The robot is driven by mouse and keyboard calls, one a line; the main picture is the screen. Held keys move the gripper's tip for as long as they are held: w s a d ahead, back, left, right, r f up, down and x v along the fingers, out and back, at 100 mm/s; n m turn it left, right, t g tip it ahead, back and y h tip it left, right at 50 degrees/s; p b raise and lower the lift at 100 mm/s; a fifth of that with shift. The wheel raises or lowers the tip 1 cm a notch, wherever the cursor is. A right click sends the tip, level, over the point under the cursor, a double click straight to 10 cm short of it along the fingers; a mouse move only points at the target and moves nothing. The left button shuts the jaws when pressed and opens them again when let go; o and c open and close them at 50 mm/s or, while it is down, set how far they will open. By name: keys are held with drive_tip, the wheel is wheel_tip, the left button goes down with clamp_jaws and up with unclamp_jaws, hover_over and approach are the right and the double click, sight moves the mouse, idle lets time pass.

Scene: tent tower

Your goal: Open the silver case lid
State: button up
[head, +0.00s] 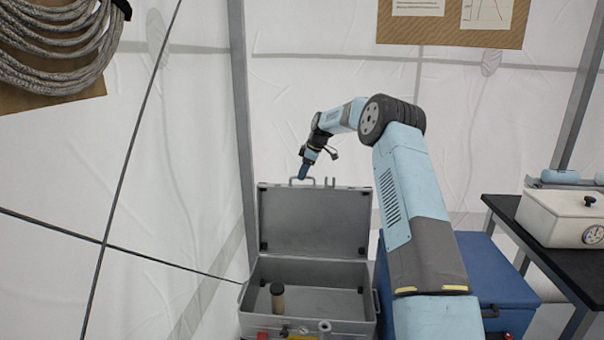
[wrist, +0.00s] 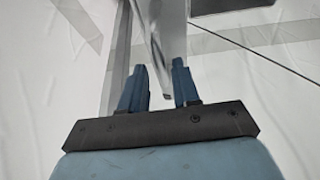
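The silver case (head: 310,325) stands low in the middle of the head view with its lid (head: 312,222) raised about upright at the back. A handle and a hook-like latch stick up from the lid's top edge. My gripper (head: 304,176) points down at that top edge, beside the handle. In the wrist view, the fingers of my gripper (wrist: 157,84) are apart. A thin grey piece, perhaps the lid seen edge-on (wrist: 156,50), shows between or beyond them; I cannot tell whether they touch it.
A blue box (head: 490,270) is to the right, partly behind my arm. A black table (head: 510,210) with a white cooker-like box (head: 560,218) is farther right. Tent walls enclose the back and left.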

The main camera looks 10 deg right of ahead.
drive_tip(key=shift+r, duration=0.1)
clamp_jaws()
drive_tip(key=shift+s+d+r, duration=0.1)
drive_tip(key=shift+d, duration=0.05)
